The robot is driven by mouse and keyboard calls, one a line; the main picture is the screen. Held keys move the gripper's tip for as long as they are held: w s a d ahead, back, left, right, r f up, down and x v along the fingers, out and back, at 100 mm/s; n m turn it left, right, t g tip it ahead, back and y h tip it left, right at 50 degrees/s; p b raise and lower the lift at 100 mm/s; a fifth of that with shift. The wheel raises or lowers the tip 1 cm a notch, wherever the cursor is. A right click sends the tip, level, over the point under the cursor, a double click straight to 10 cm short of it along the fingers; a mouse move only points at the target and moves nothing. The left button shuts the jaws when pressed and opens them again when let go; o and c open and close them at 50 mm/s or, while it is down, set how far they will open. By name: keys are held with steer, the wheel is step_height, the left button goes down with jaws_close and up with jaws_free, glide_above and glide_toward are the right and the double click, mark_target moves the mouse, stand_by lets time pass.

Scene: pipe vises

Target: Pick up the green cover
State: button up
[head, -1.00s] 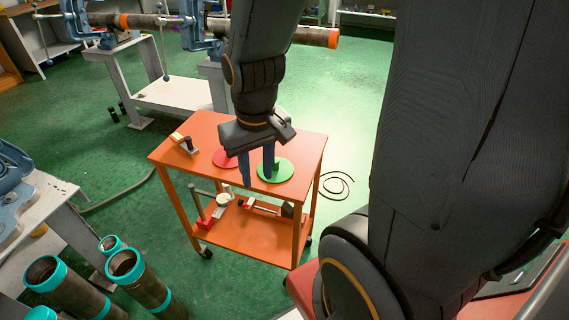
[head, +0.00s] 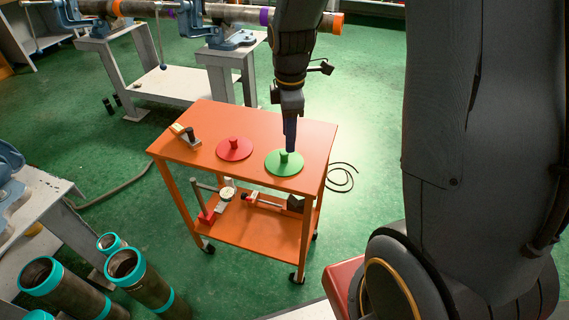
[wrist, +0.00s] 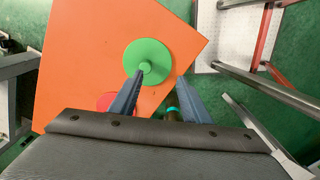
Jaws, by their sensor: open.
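The green cover (head: 276,169) is a flat round disc with a short knob. It lies near the right corner of the orange cart top (head: 262,120). My gripper (head: 290,150) is open and empty, pointing down by the knob; in the head view its fingers overlap each other. In the wrist view, the green cover (wrist: 148,50) shows just beyond my gripper (wrist: 161,76). There its knob appears close to the left fingertip, not midway between the fingers. I cannot tell the height of the fingertips above the disc.
A red cover (head: 234,152) of like shape lies left of the green one. A small tool (head: 186,134) lies at the cart's left. Gauges and tools sit on the lower shelf (head: 255,230). Pipes with teal ends (head: 128,266) stand at lower left. A cable (head: 342,176) lies on the floor.

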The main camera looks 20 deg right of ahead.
mark_target(284, 158)
steer(key=w+f+n, duration=0.1)
steer(key=n, duration=0.1)
steer(key=w+f+n, duration=0.1)
steer(key=w, duration=0.1)
steer(key=shift+n, duration=0.4)
steer(key=shift+w+f, duration=0.15)
steer(key=shift+f, duration=0.05)
steer(key=shift+w+f+p, duration=0.1)
steer(key=shift+f+p, duration=0.65)
steer(key=shift+f, duration=3)
jaws_close()
steer(key=shift+r, duration=0.1)
